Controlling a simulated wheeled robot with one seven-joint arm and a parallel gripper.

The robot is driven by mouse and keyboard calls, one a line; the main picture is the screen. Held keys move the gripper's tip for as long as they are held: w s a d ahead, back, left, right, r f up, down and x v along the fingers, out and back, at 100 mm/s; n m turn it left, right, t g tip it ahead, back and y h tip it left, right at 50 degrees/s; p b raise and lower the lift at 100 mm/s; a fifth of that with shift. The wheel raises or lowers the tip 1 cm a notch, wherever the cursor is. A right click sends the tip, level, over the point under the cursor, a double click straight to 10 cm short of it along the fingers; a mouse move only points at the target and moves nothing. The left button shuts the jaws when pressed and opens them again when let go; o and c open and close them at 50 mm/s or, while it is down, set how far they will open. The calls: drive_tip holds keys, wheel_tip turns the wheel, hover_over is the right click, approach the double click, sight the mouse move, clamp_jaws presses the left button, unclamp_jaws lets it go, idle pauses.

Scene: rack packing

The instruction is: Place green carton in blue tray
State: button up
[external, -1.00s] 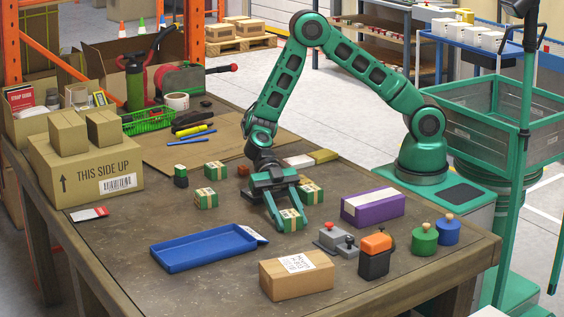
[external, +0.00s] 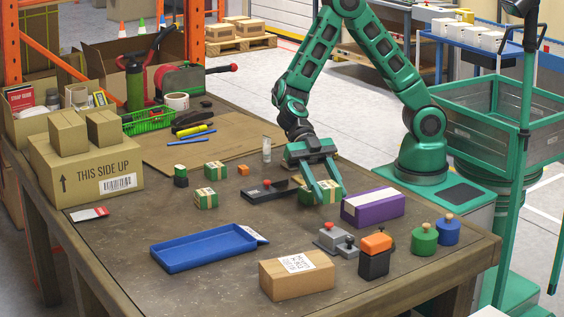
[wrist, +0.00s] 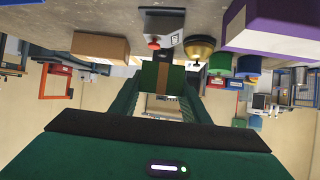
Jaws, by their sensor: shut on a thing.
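My gripper (external: 327,195) is shut on a green carton with a tan band, which shows between the fingers in the wrist view (wrist: 163,76). In the external view, green and tan carton surfaces (external: 309,197) show around the fingers; I cannot tell whether a second carton stands behind the held one. The blue tray (external: 205,248) lies flat and empty at the front left of the table, left of and nearer the camera than my gripper. Two more green cartons stand on the table, one farther back (external: 215,171) and one nearer the tray (external: 206,199).
A purple box (external: 373,207) stands right of my gripper. A grey device with a red knob (external: 337,240), an orange-topped black container (external: 376,255) and a cardboard box (external: 297,275) stand in front. A black device (external: 268,190) lies to the left. Bare table lies around the tray.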

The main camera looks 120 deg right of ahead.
drive_tip(key=shift+s+a+r, duration=0.1)
drive_tip(key=shift+a+r, duration=0.15)
drive_tip(key=shift+a, duration=0.1)
drive_tip(key=shift+w+a, duration=0.15)
drive_tip(key=shift+w, duration=0.2)
drive_tip(key=w+m+t+h, duration=0.1)
drive_tip(key=w+m+t, duration=0.2)
drive_tip(key=w, duration=0.5)
drive_tip(key=m+t+h, duration=0.2)
drive_tip(key=m+t, duration=0.1)
drive_tip(key=m, duration=0.1)
hover_over(230, 243)
drive_tip(key=a, duration=0.1)
drive_tip(key=f, duration=0.5)
drive_tip(key=shift+s+f, duration=0.2)
drive_tip(key=shift+f, duration=0.15)
drive_tip(key=shift+w+d+f, duration=0.25)
drive_tip(key=shift+d+f, duration=0.05)
drive_tip(key=shift+d, duration=0.15)
drive_tip(key=shift+f, duration=1.95)
